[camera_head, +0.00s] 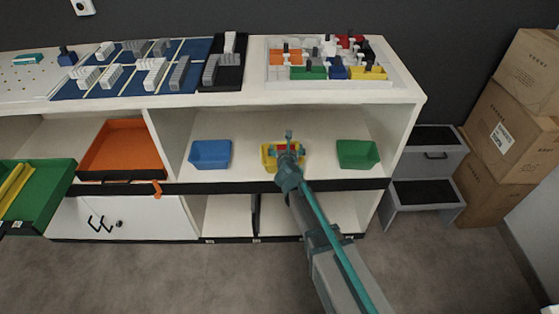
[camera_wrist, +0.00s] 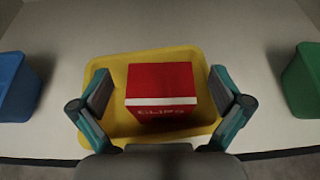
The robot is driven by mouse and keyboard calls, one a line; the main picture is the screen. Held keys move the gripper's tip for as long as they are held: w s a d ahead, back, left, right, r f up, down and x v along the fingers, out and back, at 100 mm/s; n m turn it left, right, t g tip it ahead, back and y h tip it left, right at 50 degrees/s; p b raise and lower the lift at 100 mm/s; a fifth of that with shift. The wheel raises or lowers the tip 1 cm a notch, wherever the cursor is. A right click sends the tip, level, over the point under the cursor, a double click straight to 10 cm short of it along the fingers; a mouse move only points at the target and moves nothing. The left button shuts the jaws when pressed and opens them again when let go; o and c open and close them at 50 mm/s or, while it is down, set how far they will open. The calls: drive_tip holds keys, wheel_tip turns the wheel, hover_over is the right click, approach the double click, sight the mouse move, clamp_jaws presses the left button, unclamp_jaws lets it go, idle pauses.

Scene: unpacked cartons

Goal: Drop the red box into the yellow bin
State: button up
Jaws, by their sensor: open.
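A red box (camera_wrist: 160,85) with a white band and the word "CLIPS" shows in the wrist view. It appears inside the yellow bin (camera_wrist: 112,127), apart from the visible bin walls. My gripper (camera_wrist: 161,90) is open above the bin, with one finger on each side of the box and gaps between the fingers and the box. In the head view, my gripper (camera_head: 288,147) is over the yellow bin (camera_head: 266,156) on the middle shelf and hides much of it. Whether the box rests on the bin floor is hard to tell.
A blue bin (camera_head: 210,154) stands left of the yellow bin and a green bin (camera_head: 357,154) stands right, with free shelf between them. The shelf above (camera_head: 250,100) holds several sorted parts. An orange tray (camera_head: 127,146) is at left. Cartons (camera_head: 505,140) stand at right.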

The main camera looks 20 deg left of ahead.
drive_tip(key=v, duration=1.1)
drive_tip(key=shift+s, duration=0.35)
drive_tip(key=shift+d+r, duration=0.1)
